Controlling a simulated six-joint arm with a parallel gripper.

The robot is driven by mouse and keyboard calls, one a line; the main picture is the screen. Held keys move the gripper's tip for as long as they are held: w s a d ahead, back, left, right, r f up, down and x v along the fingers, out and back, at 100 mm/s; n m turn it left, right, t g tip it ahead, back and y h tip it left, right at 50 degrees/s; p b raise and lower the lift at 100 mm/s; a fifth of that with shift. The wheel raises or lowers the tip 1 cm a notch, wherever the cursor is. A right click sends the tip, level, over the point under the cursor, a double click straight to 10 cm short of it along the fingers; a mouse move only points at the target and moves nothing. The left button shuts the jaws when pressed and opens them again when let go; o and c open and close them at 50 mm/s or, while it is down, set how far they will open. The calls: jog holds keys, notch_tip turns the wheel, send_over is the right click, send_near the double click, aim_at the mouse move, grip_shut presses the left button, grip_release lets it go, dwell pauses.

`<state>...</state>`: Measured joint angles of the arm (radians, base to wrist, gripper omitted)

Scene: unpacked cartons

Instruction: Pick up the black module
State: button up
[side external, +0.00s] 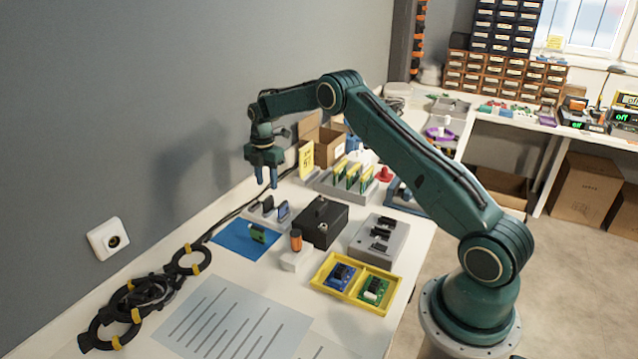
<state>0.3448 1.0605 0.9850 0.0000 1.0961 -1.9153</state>
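My gripper (267,185) points down above the white table, its two blue fingers apart with nothing visible between them. Below it, a light holder (257,218) carries a small upright black module (267,204) and a blue-grey one (283,211). The fingertips look higher than these modules and do not appear to touch them. Several other black pieces (381,235) sit on a grey block (366,247) to the right. I cannot tell which black piece the task names.
A black box (319,222) stands right of the holder. A blue mat (232,246) bears a green board (258,234). A yellow tray (341,293) holds two boards. Behind are a rack of yellow-green cards (353,176) and an open carton (325,148). Black cable coils (130,303) lie front left.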

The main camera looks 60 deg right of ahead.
aim_at(268, 197)
jog(key=shift+f, duration=1.15)
jog(key=shift+f, duration=0.1)
jog(key=shift+a+f, duration=0.1)
jog(key=shift+f, duration=2.4)
grip_shut()
